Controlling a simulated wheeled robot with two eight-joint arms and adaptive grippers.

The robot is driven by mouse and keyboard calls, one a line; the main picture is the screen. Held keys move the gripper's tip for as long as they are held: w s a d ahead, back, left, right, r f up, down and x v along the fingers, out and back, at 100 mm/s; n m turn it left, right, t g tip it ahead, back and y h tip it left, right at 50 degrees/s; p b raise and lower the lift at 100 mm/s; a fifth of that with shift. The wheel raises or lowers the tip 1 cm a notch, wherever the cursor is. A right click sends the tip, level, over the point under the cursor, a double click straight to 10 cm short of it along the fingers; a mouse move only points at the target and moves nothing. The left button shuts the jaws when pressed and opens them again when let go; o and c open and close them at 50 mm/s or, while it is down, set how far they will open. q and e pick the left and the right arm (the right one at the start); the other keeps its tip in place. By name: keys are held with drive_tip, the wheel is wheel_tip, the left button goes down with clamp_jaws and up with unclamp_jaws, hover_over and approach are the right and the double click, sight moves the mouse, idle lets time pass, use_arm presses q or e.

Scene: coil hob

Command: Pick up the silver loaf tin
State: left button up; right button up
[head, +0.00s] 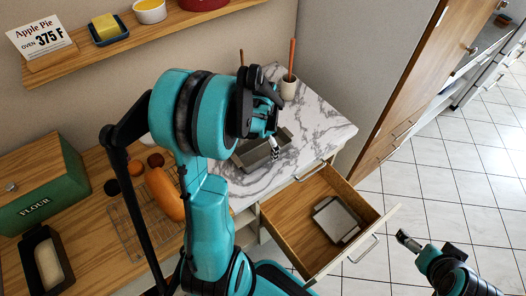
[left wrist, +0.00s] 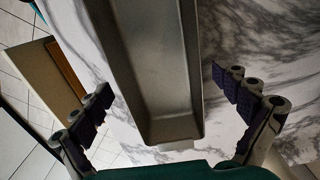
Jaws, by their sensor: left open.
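The silver loaf tin (head: 250,158) sits on the white marble counter, below my left gripper (head: 268,150) and partly hidden by it in the head view. In the left wrist view the long grey tin (left wrist: 165,90) runs down the middle, its near end close to the gripper's palm. My left gripper (left wrist: 170,112) is open. Its dark padded fingers stand apart on either side of the tin, with marble showing between each finger and the tin's walls. My right gripper (head: 430,243) is low at the right over the tiled floor, empty, its fingers apart.
An open wooden drawer (head: 305,235) below the counter holds a pale square dish (head: 336,220). A crock with utensils (head: 289,88) stands behind the tin. A cooling rack with an orange loaf (head: 165,194), a flour box (head: 45,190) and a dark tin (head: 47,262) are at left.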

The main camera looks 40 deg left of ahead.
use_arm(q)
drive_tip(key=c, duration=1.3)
drive_tip(key=shift+r, duration=0.1)
drive_tip(key=shift+c, duration=0.2)
